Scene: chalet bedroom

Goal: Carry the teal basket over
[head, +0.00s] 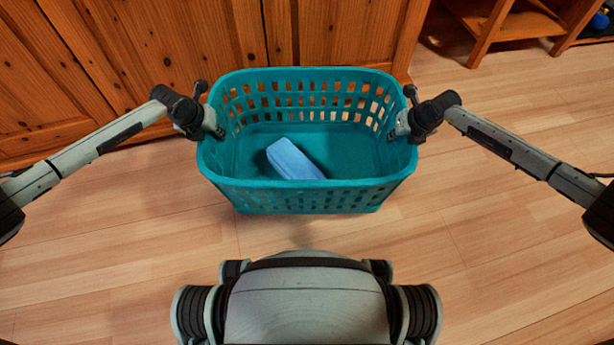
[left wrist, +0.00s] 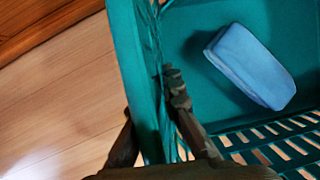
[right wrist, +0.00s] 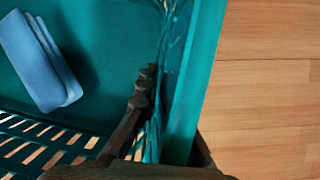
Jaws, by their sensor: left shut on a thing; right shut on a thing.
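The teal basket (head: 308,183) is in the middle of the head view, upright, with slotted walls. A light blue folded cloth or block (head: 292,159) lies inside on its floor, left of the middle. My left gripper (head: 208,120) is shut on the basket's left wall, one finger inside and one outside, as the left wrist view (left wrist: 152,120) shows. My right gripper (head: 402,122) is shut on the right wall in the same way, seen in the right wrist view (right wrist: 170,120). I cannot tell for sure whether the basket's bottom touches the floor.
A wooden cabinet (head: 190,45) stands right behind the basket. A wooden shelf unit (head: 515,22) is at the back right, with a dark blue item (head: 600,20) beside it. The plank floor (head: 500,220) is clear to the right and left of the basket.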

